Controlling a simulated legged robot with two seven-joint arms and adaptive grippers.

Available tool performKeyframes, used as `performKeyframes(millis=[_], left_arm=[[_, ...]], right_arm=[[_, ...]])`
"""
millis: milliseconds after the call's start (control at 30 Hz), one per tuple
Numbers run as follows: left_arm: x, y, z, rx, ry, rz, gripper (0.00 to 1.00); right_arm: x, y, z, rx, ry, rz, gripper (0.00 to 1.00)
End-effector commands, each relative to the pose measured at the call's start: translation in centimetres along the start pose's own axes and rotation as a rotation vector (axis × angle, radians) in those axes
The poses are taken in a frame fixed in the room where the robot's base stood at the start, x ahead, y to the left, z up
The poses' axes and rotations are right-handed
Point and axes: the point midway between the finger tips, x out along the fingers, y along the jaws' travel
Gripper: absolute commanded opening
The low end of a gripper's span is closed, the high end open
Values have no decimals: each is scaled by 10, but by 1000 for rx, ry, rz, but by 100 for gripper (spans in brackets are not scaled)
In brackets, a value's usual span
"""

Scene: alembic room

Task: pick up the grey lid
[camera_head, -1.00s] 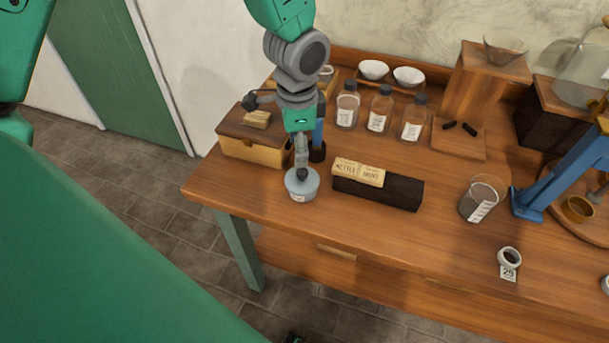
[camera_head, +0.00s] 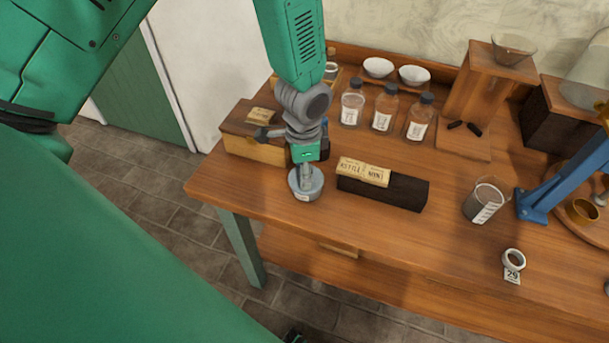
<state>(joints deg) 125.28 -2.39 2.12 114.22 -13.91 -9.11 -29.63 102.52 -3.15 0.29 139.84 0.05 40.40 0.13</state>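A small round grey pot (camera_head: 316,192) with a white label stands near the left front part of the wooden table. The grey lid (camera_head: 295,178) is its round top; its dark knob is now hidden by my gripper. My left gripper (camera_head: 305,174) comes straight down from above, its fingers at the middle of the lid. The fingers are small and partly covered by the wrist, so I cannot tell whether they are closed on the knob. The lid appears to rest on the pot. My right gripper is not in view.
A dark block (camera_head: 400,192) with paper labels lies just right of the pot. A wooden box (camera_head: 252,148) stands behind left. Several bottles (camera_head: 383,110) stand at the back, and a glass beaker (camera_head: 485,201) to the right. The table front (camera_head: 400,235) is clear.

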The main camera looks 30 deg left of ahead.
Motion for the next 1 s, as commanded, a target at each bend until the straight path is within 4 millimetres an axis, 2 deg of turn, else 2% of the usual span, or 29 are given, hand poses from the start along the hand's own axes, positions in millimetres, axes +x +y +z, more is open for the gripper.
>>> performKeyframes(millis=[33, 100, 133, 567, 667, 1000], left_arm=[[0, 2, 0, 1, -5, 0, 27], [0, 2, -1, 1, -6, 0, 2], [0, 2, -1, 1, -6, -1, 0], [-5, 0, -5, 3, 6, -4, 0], [-19, -1, -5, 3, 6, -5, 0], [-84, -3, -3, 2, 1, -4, 0]], right_arm=[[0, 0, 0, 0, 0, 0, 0], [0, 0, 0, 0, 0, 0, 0], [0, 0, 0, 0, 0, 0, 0], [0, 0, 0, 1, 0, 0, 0], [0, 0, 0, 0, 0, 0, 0], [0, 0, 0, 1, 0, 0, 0]])
